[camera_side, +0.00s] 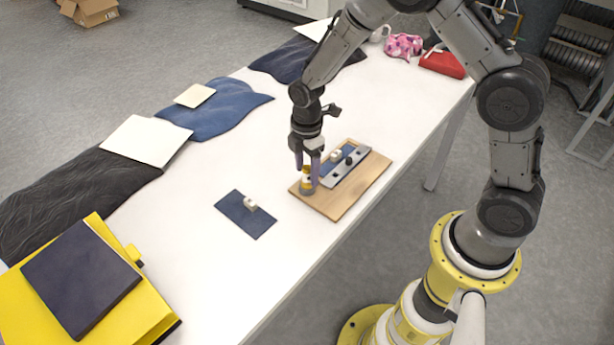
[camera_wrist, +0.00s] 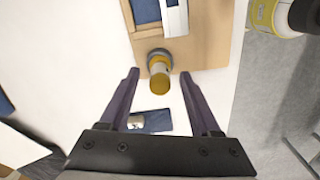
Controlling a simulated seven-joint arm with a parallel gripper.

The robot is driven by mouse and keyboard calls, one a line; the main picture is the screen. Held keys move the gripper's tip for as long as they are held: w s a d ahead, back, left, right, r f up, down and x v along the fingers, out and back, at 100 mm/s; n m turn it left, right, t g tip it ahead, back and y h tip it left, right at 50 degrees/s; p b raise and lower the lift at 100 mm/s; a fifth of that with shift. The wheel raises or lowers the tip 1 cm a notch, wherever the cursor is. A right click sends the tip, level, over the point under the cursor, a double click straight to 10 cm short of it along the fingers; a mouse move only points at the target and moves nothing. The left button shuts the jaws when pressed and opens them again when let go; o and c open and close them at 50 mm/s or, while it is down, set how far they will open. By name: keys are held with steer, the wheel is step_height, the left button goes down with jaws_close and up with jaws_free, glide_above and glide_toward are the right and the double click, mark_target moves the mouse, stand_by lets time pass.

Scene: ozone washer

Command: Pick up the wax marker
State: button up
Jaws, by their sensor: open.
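A short upright cylinder with yellow, white and grey bands, which looks like the wax marker (camera_side: 307,184), stands on the near-left part of a wooden board (camera_side: 345,205). My gripper (camera_side: 307,174) is open and points down right over it, with the fingertips on either side of its top. In the wrist view the marker (camera_wrist: 159,66) lies between the tips of my open gripper (camera_wrist: 160,76), with a gap on each side. The side view does not show clearly how far down the fingers reach.
A metal plate (camera_side: 357,172) with a black knob and a white block lies on the board. A blue cloth (camera_side: 245,215) with a small white block lies to the left. Folded fabrics line the far table edge. The white table between is clear.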

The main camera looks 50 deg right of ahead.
mark_target(307, 167)
jaws_close()
stand_by(0.3)
stand_by(0.3)
steer(key=shift+w+r, duration=0.1)
steer(key=shift+r, duration=0.45)
step_height(307, 167, up, 2)
steer(key=shift+r, duration=0.2)
steer(key=s+r, duration=0.9)
steer(key=s, duration=0.5)
steer(key=shift+d+r, duration=0.25)
steer(key=shift+d, duration=0.2)
